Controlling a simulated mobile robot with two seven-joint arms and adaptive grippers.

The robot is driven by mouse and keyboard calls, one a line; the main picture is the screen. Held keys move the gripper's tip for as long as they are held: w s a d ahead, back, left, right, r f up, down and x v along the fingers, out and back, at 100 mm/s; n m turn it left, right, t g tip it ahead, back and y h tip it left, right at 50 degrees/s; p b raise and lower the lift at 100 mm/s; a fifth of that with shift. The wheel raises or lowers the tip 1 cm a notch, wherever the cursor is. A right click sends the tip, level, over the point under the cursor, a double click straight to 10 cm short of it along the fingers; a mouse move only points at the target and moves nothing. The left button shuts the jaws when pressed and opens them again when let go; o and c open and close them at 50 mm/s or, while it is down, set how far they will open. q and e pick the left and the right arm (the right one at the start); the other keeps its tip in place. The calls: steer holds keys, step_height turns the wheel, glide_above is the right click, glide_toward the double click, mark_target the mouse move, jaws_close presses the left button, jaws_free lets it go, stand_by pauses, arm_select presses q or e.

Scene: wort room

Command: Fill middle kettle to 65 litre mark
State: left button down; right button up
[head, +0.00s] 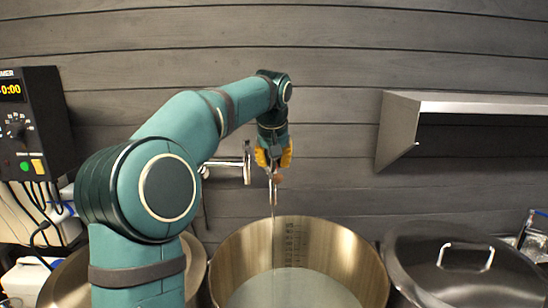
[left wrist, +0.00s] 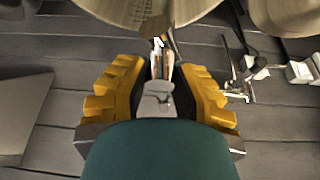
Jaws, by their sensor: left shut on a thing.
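The middle kettle (head: 235,255) is a wide, open steel pot at the bottom centre of the head view. Pale liquid (head: 290,290) stands in it, and dark volume marks (head: 291,240) run down its inner back wall above the liquid. I cannot read their numbers. My left gripper (head: 273,163) is above the kettle's back rim, its yellow fingers shut on a slim metal spout (head: 273,182). The spout also shows between the fingers in the left wrist view (left wrist: 160,67). A thin stream seems to fall from it into the kettle. My right gripper is not in view.
A wall tap fitting (head: 230,163) is left of my gripper. A lidded kettle (head: 465,265) stands at right; another kettle at left is partly behind my arm. A timer box (head: 38,120) and a steel wall hood (head: 400,125) flank the wall.

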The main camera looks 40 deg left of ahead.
arm_select(q)
steer(key=m+h+p, duration=0.1)
steer(key=m, duration=0.1)
steer(key=m+h+p, duration=0.1)
steer(key=m, duration=0.2)
steer(key=shift+t, duration=0.3)
steer(key=shift+d+m, duration=0.1)
steer(key=shift+m, duration=0.7)
stand_by(4.7)
steer(key=n+y, duration=0.1)
steer(key=n, duration=0.3)
stand_by(1.4)
